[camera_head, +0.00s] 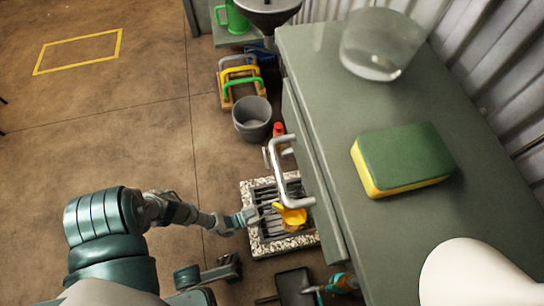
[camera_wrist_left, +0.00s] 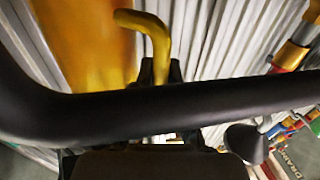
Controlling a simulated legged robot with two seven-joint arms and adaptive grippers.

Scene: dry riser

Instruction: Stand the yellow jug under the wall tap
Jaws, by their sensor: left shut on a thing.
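The yellow jug (camera_head: 292,218) is over the drain grate at the cabinet's foot in the head view, partly behind a pale bent bar. My left gripper (camera_head: 254,215) reaches it from the left. In the left wrist view the jug's orange-yellow body (camera_wrist_left: 85,45) is close and blurred, and its curved handle (camera_wrist_left: 152,35) runs down between the dark fingers, which are shut on it. I cannot tell whether the jug touches the grate. Brass pipework with a red part (camera_wrist_left: 290,57) shows at right; I cannot tell whether it is the wall tap. My right gripper is not in view.
The drain (camera_head: 256,241) has a speckled rim and dark bars. A grey bucket (camera_head: 252,118) stands behind it; a dark pan (camera_head: 294,287) lies in front. The grey-green cabinet (camera_head: 320,90) bears a sponge (camera_head: 402,158) and a clear dome. Floor at left is clear.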

